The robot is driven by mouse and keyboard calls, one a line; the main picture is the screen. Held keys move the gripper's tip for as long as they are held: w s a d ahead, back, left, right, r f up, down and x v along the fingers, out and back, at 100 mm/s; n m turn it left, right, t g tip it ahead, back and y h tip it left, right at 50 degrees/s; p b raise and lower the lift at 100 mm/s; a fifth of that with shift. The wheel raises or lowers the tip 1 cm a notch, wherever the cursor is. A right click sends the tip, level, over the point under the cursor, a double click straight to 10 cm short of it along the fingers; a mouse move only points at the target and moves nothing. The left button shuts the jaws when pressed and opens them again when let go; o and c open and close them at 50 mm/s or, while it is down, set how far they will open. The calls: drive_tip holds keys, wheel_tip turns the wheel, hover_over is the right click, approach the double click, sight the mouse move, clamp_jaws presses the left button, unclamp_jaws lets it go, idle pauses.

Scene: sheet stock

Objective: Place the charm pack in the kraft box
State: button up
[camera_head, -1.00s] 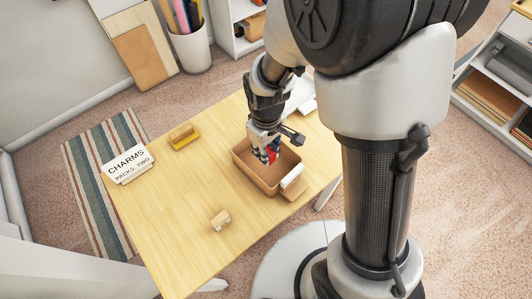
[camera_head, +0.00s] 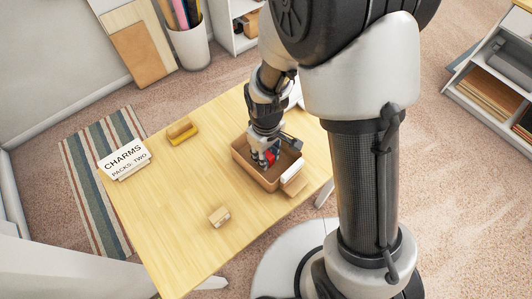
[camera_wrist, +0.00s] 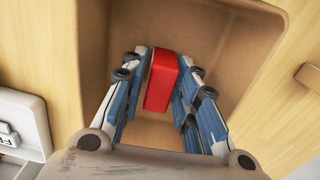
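The charm pack, seen as a small red block (camera_wrist: 161,82), sits between my gripper's fingertips, with a finger against each side. It shows as a bit of red in the head view (camera_head: 271,155). My gripper (camera_head: 268,158) points down into the open kraft box (camera_head: 247,171) and is shut on the pack. In the wrist view the box's brown walls (camera_wrist: 92,50) surround the fingers and the pack. Whether the pack touches the box floor I cannot tell.
A sign reading "CHARMS PACKS: TWO" (camera_head: 125,159) stands at the table's left edge. A yellow-and-wood block (camera_head: 182,131) and a small pale wooden block (camera_head: 219,217) lie on the table (camera_head: 165,205). A white-topped piece (camera_head: 292,170) is at the box's right side.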

drive_tip(key=shift+o, duration=0.9)
drive_tip(key=s+d+r+m+t+p, duration=0.1)
drive_tip(key=s+d+r+m+p, duration=0.15)
drive_tip(key=r, duration=0.95)
drive_tip(key=s+d+r+m+t+p, duration=0.1)
drive_tip(key=d+r+p, duration=0.15)
drive_tip(key=r, duration=0.85)
drive_tip(key=s+d+r+m+t+b, duration=0.1)
drive_tip(key=s+d+r+m, duration=0.3)
drive_tip(key=s, duration=0.6)
wheel_tip(320, 180, up, 4)
drive_tip(key=shift+d+f+t, duration=0.15)
drive_tip(key=shift+d+t, duration=0.65)
drive_tip(key=shift+d, duration=0.15)
drive_tip(key=shift+m, duration=0.25)
drive_tip(key=shift+f+b, duration=0.35)
